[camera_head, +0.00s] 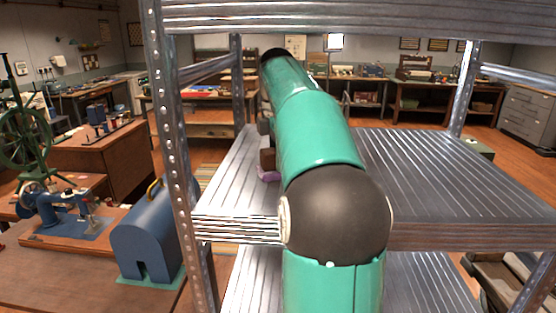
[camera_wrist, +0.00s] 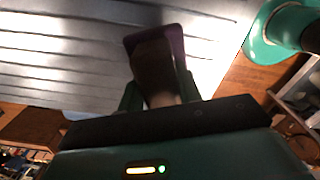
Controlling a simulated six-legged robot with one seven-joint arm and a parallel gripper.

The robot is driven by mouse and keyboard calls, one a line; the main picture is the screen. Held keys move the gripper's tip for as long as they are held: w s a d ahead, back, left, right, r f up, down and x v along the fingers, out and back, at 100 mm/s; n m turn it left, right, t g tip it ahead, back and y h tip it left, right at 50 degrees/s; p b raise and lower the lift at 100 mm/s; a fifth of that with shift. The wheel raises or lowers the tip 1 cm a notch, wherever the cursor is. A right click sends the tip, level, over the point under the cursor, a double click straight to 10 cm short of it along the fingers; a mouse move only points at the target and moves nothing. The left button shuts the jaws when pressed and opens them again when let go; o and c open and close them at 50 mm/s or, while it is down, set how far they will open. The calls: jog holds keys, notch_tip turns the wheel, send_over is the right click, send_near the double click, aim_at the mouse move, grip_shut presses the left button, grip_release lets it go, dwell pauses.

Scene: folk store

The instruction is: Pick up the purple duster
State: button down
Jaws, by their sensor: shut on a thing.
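The purple duster (camera_wrist: 176,38) is in the wrist view, a dark brown block with a purple edge at its far end. My gripper (camera_wrist: 158,90) is shut on it, with one dark green finger on each side. In the head view a small purple part of the duster (camera_head: 268,176) shows beside my green arm, at the left part of the metal shelf (camera_head: 435,165). The arm hides the rest of it and most of my gripper there. I cannot tell whether the duster touches the shelf.
A metal upright (camera_head: 170,130) stands left of my arm, and an upper shelf board (camera_head: 350,17) spans above. The middle shelf's right side is bare. A blue domed case (camera_head: 155,235) and a blue sewing machine (camera_head: 60,205) stand on a table at left.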

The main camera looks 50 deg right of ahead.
jog(key=s+a, duration=1)
jog(key=a, duration=0.3)
jog(key=shift+s+a, duration=0.15)
jog(key=shift+s, duration=0.15)
